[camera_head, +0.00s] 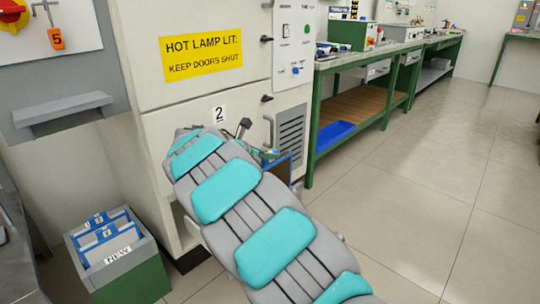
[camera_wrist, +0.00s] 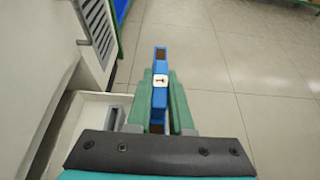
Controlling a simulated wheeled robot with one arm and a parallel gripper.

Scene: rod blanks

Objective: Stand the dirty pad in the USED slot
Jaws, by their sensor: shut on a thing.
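My gripper (camera_wrist: 161,98) is shut on the dirty pad, its two green fingers pressing from either side. The pad (camera_wrist: 160,53) has a blue frame with brown faces, and a small white tag with a dark mark sits on its near edge. In the head view the brown pad (camera_head: 284,174) shows past the end of my arm, beside the cabinet's vent, held off the floor; my arm hides part of it and most of my gripper. No slot marked USED shows in either view.
A green and grey bin (camera_head: 135,277) marked NEW holds blue-framed pads at lower left. The cream cabinet (camera_head: 155,100) stands close behind my arm; a pale open tray (camera_wrist: 92,108) lies low beside my gripper. A green workbench (camera_head: 312,140) stands behind. Floor at right is clear.

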